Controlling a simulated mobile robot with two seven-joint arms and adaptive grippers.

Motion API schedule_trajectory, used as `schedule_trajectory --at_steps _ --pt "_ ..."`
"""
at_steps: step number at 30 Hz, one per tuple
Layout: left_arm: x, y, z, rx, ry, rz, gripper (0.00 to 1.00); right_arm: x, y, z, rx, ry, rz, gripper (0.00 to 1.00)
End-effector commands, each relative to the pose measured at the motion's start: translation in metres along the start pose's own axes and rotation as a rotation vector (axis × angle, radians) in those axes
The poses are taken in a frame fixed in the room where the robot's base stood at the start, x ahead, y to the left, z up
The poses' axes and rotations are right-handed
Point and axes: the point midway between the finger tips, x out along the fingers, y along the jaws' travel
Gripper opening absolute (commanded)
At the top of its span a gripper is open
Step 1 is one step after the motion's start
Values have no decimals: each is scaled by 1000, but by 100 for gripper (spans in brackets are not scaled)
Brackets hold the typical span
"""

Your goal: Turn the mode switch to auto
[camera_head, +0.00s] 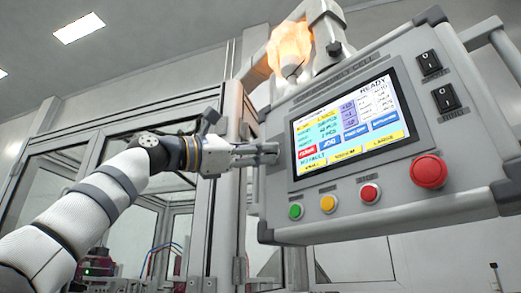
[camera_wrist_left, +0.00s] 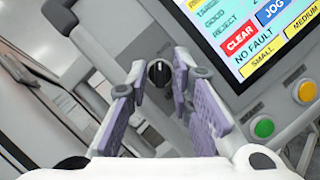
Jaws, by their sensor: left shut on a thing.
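The control panel (camera_head: 275,215) has a lit touchscreen (camera_head: 350,122) reading READY. The mode switch, a round black knob (camera_wrist_left: 158,73) with a light line on it, shows between my fingertips in the left wrist view. In the head view it is hidden by my gripper. My left gripper (camera_head: 268,152) reaches in from the left to the panel's left edge, beside the screen. It is shut on the mode switch, with one finger on each side. The knob's position label cannot be read. My right gripper is not in view.
Below the screen sit a green button (camera_head: 296,211), a yellow button (camera_head: 328,203), a red button (camera_head: 369,193) and a large red emergency stop (camera_head: 428,171). A glazed machine frame (camera_head: 228,200) stands behind my arm.

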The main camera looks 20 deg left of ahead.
Motion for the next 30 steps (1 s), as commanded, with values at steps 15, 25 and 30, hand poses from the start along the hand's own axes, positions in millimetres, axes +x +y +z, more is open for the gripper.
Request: schedule_trajectory --at_steps 15,25,30 --pt "0 0 0 67 1 -27 0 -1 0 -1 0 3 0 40" --pt "0 0 0 67 1 -27 39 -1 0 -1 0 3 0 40" --pt "0 0 0 66 2 -26 39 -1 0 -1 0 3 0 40"
